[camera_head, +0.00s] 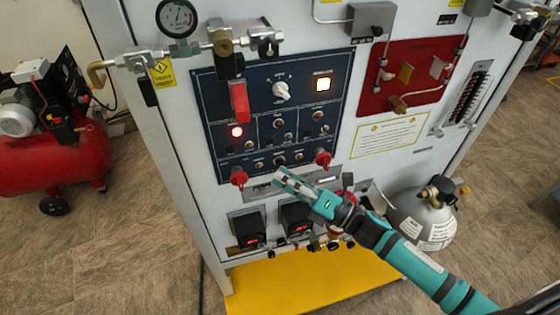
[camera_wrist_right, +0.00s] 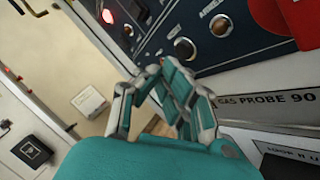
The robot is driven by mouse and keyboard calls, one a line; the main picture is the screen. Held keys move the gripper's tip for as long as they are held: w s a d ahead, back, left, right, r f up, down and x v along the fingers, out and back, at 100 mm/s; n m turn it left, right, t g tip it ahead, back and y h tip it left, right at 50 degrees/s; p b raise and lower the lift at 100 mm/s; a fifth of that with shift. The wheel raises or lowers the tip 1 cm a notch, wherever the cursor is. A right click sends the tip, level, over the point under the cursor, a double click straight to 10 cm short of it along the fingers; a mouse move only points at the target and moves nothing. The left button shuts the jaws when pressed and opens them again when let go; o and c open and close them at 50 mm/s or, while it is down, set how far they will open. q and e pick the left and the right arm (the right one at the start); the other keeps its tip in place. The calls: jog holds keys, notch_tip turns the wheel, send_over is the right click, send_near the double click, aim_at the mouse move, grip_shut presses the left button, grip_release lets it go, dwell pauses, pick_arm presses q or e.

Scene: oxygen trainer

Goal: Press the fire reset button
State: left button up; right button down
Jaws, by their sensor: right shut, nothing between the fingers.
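The dark blue control panel (camera_head: 215,105) on the white cabinet carries several small round buttons and indicators. Their labels are too small to read, so I cannot tell which one is the fire reset button. My right gripper (camera_head: 279,174) is shut and empty, its tips close to the panel's lower edge, just below the bottom row of buttons. In the right wrist view its fingertips (camera_wrist_right: 158,72) are near a dark round button (camera_wrist_right: 185,48), with a brownish one (camera_wrist_right: 221,25) beside it. I cannot tell whether they touch the panel. My left gripper is not in view.
Red covers (camera_head: 239,177) and (camera_head: 322,158) stick out at the panel's lower edge. A red-handled lever (camera_head: 239,100) hangs at its left. Two digital displays (camera_head: 297,217) sit below. A grey gas cylinder (camera_head: 420,220) stands right, a red compressor (camera_head: 75,150) left.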

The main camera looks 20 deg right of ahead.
dwell(0.4)
jog(key=shift+w, duration=0.4)
jog(key=shift+w+b, duration=0.3)
jog(key=shift+w, duration=0.1)
dwell(0.5)
jog(key=shift+s, duration=0.85)
jog(key=s+p, duration=0.1)
jog(key=s, duration=0.4)
dwell(0.4)
jog(key=shift+w+d, duration=0.1)
dwell(0.5)
